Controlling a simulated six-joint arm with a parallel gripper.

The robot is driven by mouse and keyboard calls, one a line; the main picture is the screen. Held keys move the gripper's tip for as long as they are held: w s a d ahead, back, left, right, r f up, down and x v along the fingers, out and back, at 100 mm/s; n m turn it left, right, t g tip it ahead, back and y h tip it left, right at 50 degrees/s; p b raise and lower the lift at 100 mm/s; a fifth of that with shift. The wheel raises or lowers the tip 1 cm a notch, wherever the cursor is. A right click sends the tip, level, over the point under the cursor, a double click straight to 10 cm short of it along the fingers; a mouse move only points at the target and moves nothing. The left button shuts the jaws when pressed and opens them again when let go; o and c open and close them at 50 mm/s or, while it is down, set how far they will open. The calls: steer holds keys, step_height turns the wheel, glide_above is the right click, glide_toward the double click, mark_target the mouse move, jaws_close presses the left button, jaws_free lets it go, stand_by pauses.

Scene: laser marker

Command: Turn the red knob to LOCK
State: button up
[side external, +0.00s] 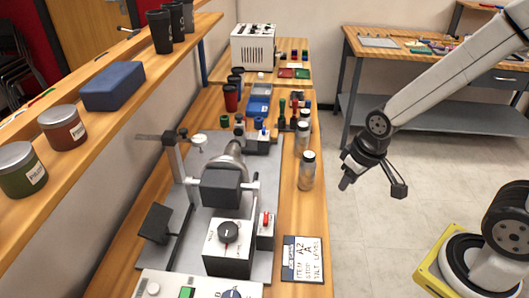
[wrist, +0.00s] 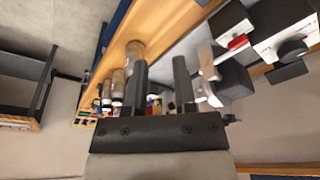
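The red knob (side external: 265,219) is a small upright red piece on a little white-and-black box, at the right edge of the grey machine plate. It also shows, tilted, at the upper right of the wrist view (wrist: 238,42). Any LOCK marking is too small to read. My gripper (side external: 346,182) hangs in the air right of the bench, away from the knob. In the wrist view its two dark fingers (wrist: 158,62) stand apart with nothing held between them.
A larger box with a black dial (side external: 228,233) stands left of the knob. Clear jars (side external: 307,170) stand along the bench's right edge, between my gripper and the machine. A printed card (side external: 303,260) lies in front. The floor right of the bench is clear below my gripper.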

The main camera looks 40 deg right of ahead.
steer(key=w+a+f+m+g, duration=0.1)
steer(key=w+a+m, duration=0.3)
steer(key=w+a, duration=0.3)
steer(key=m+g, duration=0.2)
steer(key=m, duration=0.3)
glide_above(266, 217)
step_height(266, 217, down, 3)
steer(key=shift+w+r, duration=0.1)
steer(key=shift+r, duration=0.1)
steer(key=shift+f, duration=0.1)
steer(key=shift+f, duration=3.8)
jaws_close()
